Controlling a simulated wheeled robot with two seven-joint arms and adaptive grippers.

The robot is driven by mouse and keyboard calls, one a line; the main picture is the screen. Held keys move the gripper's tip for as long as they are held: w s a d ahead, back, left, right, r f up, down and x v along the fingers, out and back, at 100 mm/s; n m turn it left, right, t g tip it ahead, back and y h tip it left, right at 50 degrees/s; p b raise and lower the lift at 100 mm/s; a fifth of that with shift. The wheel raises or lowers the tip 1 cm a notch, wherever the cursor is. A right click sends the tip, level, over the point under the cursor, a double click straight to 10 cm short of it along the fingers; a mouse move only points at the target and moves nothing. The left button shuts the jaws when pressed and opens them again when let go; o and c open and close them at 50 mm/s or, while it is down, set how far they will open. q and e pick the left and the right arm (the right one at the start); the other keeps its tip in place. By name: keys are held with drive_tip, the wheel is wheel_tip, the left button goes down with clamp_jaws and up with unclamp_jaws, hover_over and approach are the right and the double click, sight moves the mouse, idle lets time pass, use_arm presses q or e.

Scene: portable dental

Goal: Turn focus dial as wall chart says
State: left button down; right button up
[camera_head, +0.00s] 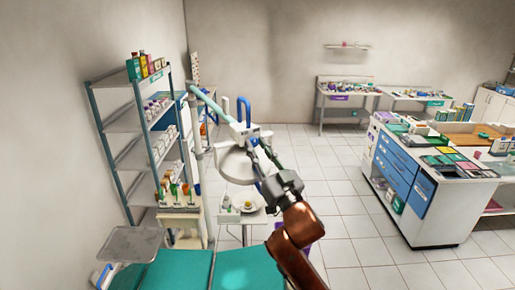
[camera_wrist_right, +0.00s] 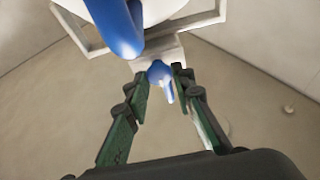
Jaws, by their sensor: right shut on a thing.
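A dental lamp head (camera_head: 236,166), white and round with blue handles, hangs from a pale teal arm (camera_head: 210,103) left of centre. In the right wrist view, a small blue dial (camera_wrist_right: 160,72) with a pointed tab sits on a white block of the lamp. My right gripper (camera_head: 262,148) reaches up to the lamp from below; its green fingers (camera_wrist_right: 163,84) are shut on the dial, one on each side. A pale panel (camera_head: 195,68) on the back-left wall may be the wall chart; it is seen edge-on and unreadable. My left gripper is out of view.
A blue handle (camera_wrist_right: 121,25) of the lamp is close above my right fingers. A teal dental chair (camera_head: 180,272) lies below. A metal shelf (camera_head: 110,118) stands at left, a blue-drawer cabinet (camera_head: 398,180) at right.

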clamp_jaws()
drive_tip(key=shift+n, duration=0.4)
drive_tip(key=n+y+p, duration=0.1)
drive_tip(key=n, duration=0.1)
drive_tip(key=shift+d+r+n+g, duration=0.1)
drive_tip(key=shift+d+n+g, duration=0.05)
drive_tip(key=shift+n+g, duration=0.2)
drive_tip(key=n+g+y+p, duration=0.1)
drive_tip(key=n, duration=0.1)
drive_tip(key=n+g+y+p, duration=0.1)
drive_tip(key=n, duration=0.2)
drive_tip(key=shift+w+g+p, duration=0.1)
drive_tip(key=shift+g+p, duration=0.15)
drive_tip(key=shift+p, duration=0.15)
drive_tip(key=shift+d+n+g+y+p, duration=0.1)
drive_tip(key=shift+n+g+y+p, duration=0.35)
drive_tip(key=shift+n, duration=0.9)
